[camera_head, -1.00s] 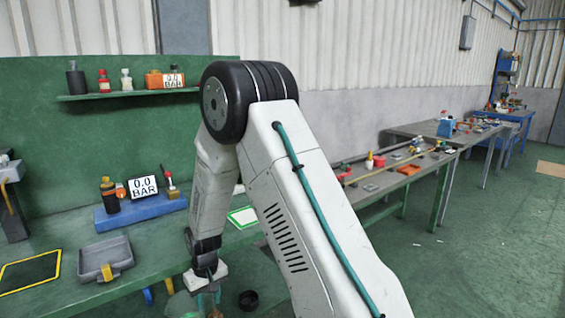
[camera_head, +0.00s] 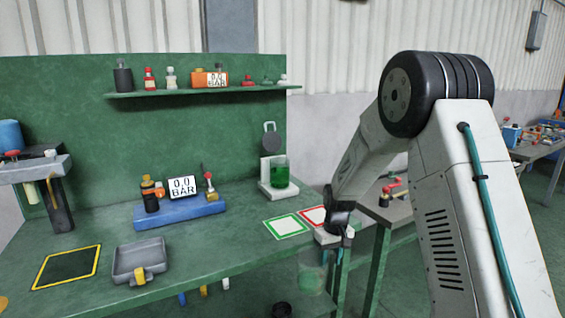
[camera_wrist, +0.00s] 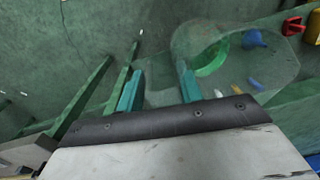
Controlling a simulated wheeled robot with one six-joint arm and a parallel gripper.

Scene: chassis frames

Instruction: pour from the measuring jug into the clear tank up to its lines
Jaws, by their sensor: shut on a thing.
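In the head view a clear container with green liquid (camera_head: 280,174), which looks like the tank, stands upright on a white base at the bench's right end. Its lines are too small to make out. My gripper (camera_head: 341,243) is lower and to its right, off the bench's front edge. It is shut on a see-through jug (camera_head: 312,274), which hangs below bench-top height. In the wrist view the jug (camera_wrist: 255,75) lies beyond the teal fingertips (camera_wrist: 160,86), with a green patch inside; its grasped part is hard to make out.
A green-framed card (camera_head: 287,226) and a red-framed card (camera_head: 313,215) lie by the bench's right edge. A grey tray (camera_head: 138,258), a blue gauge stand (camera_head: 180,211) and a yellow-edged black mat (camera_head: 66,267) are farther left. A shelf (camera_head: 200,90) hangs above.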

